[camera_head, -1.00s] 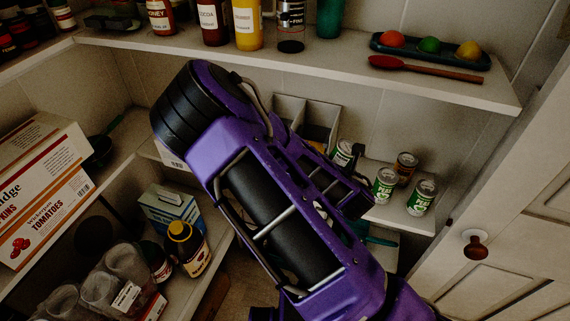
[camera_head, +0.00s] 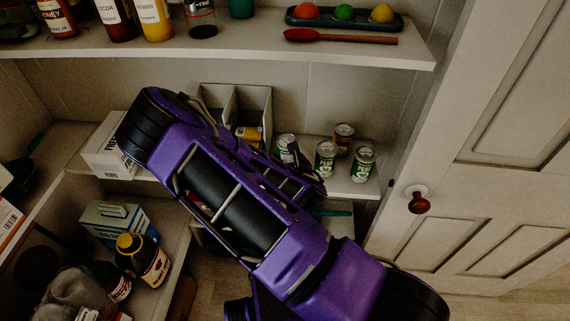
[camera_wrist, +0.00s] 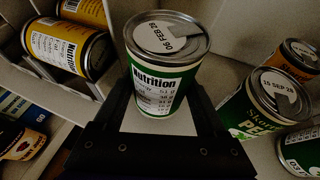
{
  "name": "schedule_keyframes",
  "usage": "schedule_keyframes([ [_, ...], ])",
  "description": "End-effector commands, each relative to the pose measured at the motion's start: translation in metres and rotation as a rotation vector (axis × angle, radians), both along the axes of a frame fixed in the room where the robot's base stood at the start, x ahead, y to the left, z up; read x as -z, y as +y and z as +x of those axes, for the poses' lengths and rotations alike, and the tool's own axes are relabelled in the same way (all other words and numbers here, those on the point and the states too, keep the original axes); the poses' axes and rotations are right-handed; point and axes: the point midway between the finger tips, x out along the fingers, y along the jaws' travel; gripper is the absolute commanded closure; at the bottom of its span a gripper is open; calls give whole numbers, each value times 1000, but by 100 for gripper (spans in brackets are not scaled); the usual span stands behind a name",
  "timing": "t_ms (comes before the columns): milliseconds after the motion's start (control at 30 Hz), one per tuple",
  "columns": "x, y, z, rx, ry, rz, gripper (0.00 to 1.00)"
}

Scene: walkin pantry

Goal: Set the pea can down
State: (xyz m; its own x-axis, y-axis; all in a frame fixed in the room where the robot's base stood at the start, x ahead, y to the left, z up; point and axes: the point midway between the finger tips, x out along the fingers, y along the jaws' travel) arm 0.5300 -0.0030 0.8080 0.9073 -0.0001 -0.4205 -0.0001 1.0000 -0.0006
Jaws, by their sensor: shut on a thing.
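A green-and-white can (camera_wrist: 162,88) with silver lid stands upright between the fingers of my gripper (camera_wrist: 165,105) in the wrist view. The gripper is shut on it. The visible label side reads "Nutrition", and the lid is date-stamped. In the head view this can (camera_head: 286,143) is at the lower shelf, partly hidden by my gripper (camera_head: 297,160). I cannot tell if its base touches the shelf. Two more green cans stand to its right, one (camera_head: 326,158) nearer and one (camera_head: 363,164) farther right. In the wrist view a green can reads "PE..." (camera_wrist: 262,105).
An orange-brown can (camera_head: 343,137) stands behind the green cans. A grey divided bin (camera_head: 256,104) holding yellow cans (camera_wrist: 66,47) is left of the held can. The upper shelf (camera_head: 330,50) overhangs. A door (camera_head: 480,180) is at the right.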

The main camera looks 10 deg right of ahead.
Motion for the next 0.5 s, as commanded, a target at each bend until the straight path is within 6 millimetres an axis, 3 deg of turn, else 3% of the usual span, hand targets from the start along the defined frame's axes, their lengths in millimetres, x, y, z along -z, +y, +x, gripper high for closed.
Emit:
schedule_keyframes([
  [167,27,-1,0,0,1,-1,100],
  [500,32,0,0,0,0,0,100],
])
